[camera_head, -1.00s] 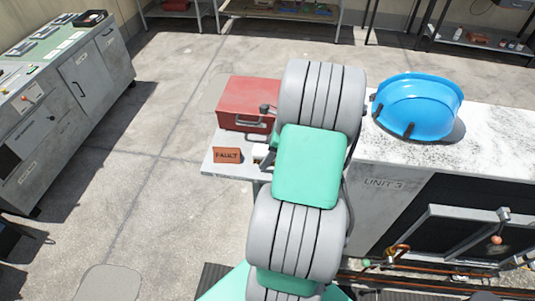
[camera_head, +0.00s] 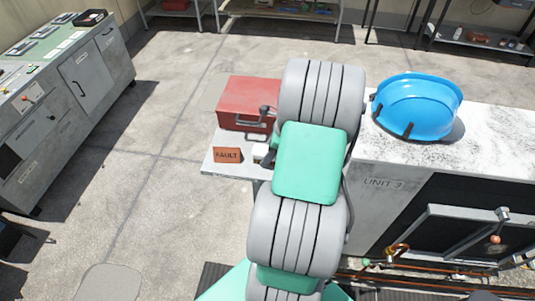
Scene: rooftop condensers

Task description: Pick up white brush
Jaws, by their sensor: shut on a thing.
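My arm fills the middle of the view and hides most of my gripper. A dark part of my gripper (camera_head: 262,158) shows at the left edge of the arm, over the grey shelf beside the red toolbox. A small white piece, which looks like part of the white brush (camera_head: 260,149), shows at the gripper. The rest of the brush is hidden behind the arm. My gripper is shut on it. I cannot tell whether the brush is clear of the shelf.
A red toolbox (camera_head: 248,103) and an orange FAULT sign (camera_head: 227,155) sit on the grey shelf (camera_head: 213,168). A blue hard hat (camera_head: 420,105) rests on the white unit top (camera_head: 500,140) at right. A control cabinet (camera_head: 75,85) stands at left. Open floor (camera_head: 150,150) lies between.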

